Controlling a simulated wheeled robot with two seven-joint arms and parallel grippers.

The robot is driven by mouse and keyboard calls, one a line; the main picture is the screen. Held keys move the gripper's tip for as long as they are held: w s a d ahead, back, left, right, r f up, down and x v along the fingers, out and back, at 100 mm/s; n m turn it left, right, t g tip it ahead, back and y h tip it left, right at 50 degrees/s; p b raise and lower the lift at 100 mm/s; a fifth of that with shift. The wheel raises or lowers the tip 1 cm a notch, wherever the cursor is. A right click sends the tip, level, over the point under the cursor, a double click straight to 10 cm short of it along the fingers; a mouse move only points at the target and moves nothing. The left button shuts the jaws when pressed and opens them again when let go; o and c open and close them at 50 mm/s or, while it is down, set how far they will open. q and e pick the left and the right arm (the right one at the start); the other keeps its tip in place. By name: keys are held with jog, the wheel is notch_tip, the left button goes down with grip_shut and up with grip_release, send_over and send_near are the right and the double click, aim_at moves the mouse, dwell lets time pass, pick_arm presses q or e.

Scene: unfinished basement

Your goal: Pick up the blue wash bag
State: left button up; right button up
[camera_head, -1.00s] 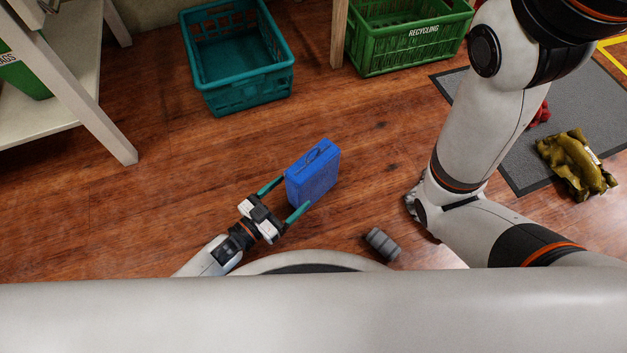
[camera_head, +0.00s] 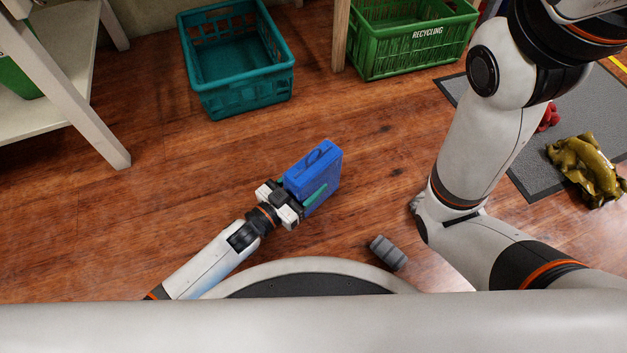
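The blue wash bag (camera_head: 325,162) stands upright on the wooden floor, near the middle of the camera_head view. My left gripper (camera_head: 309,190) reaches it from the lower left, its body close to the bag's near end. The other finger is hidden behind the bag. The fingers are spread around the bag about as wide as before, and I see no clear sign of a squeeze. My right arm crosses the right side of the view; its gripper is out of sight.
A teal crate (camera_head: 282,82) and a green recycling crate (camera_head: 392,59) stand at the back. A grey ribbed object (camera_head: 388,253) lies right of the bag. A crumpled olive item (camera_head: 585,170) is by a grey mat (camera_head: 527,168). A white shelf (camera_head: 75,107) stands left.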

aim_at(305, 169)
pick_arm(q)
jog(key=c, duration=0.7)
notch_tip(305, 169, up, 10)
jog(key=p, duration=0.8)
